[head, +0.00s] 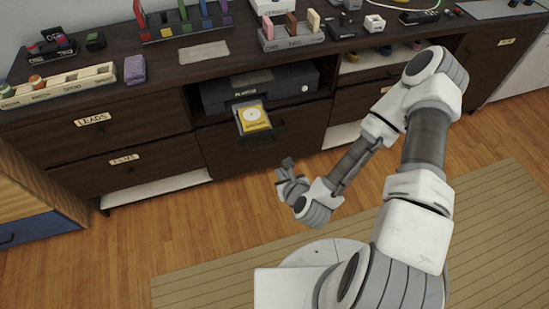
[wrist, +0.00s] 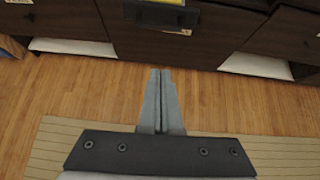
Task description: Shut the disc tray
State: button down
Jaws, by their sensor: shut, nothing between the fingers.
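The black disc player (head: 215,97) sits in the open bay of the dark cabinet. Its disc tray (head: 276,127) sticks out toward me, with a yellow item bearing a round disc shape (head: 254,117) on it.
The cabinet top (head: 205,72) holds several items, including a wooden rack (head: 58,85), a purple block (head: 135,69) and a grey holder (head: 292,40). Labelled drawers (head: 92,120) flank the bay. The wood floor (head: 215,215) before the cabinet is clear, with a striped rug (head: 210,288) nearer me.

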jog(key=w+r+b+x, duration=0.1)
jog(key=b+x, duration=0.3)
jog(key=x, duration=0.8)
jog(key=shift+w+a+r, duration=0.35)
jog(key=shift+w+r, duration=0.05)
jog(key=shift+w, duration=0.2)
